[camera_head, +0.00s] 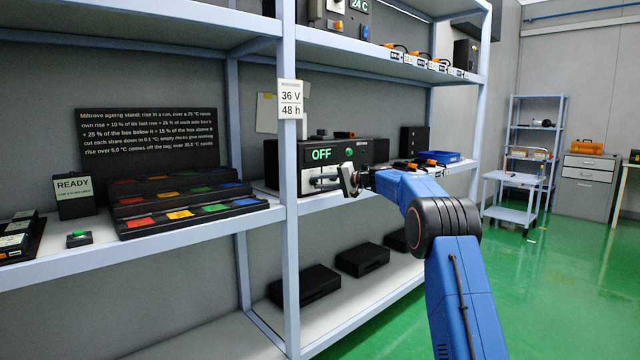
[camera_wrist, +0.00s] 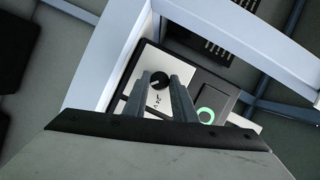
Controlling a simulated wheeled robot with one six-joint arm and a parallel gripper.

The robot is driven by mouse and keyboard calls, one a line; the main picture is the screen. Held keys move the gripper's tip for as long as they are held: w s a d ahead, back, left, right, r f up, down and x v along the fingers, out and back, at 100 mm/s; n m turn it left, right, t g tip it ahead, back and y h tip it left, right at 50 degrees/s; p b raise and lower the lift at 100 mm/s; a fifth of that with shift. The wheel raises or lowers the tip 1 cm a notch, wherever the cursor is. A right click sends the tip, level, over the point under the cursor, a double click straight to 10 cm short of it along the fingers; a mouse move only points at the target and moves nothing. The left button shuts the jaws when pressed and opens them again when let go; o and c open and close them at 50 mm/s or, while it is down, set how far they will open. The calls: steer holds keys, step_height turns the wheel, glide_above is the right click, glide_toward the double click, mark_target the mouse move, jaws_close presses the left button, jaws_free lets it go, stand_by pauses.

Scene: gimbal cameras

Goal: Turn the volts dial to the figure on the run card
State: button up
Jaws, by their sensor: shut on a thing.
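The run card (camera_head: 291,98) on the rack's upright post reads 36 V and 48 h. Behind the post stands a black supply unit (camera_head: 372,150) with a green OFF display (camera_head: 321,154) and a pale front panel (camera_head: 308,182). My gripper (camera_head: 346,180) is at this front. In the wrist view my gripper (camera_wrist: 164,80) is shut on a small dark round dial (camera_wrist: 157,81) on the pale panel. Its marks are too small to read, and the fingers hide part of it. The dial is hidden in the head view.
The rack post (camera_head: 289,230) stands close left of my gripper. A green-ringed button (camera_wrist: 206,115) is right of the dial. A blue tray (camera_head: 446,157) lies on the shelf to the right. A READY box (camera_head: 73,196) and colored-block racks (camera_head: 190,218) are on the left shelf.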

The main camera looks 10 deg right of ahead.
steer(key=shift+d+f+m, duration=0.1)
steer(key=shift+m, duration=0.3)
stand_by(0.3)
steer(key=o, duration=1)
steer(key=shift+o, duration=0.2)
steer(key=v, duration=1.7)
steer(key=shift+d, duration=0.25)
steer(key=shift+f, duration=0.1)
steer(key=shift+s, duration=0.1)
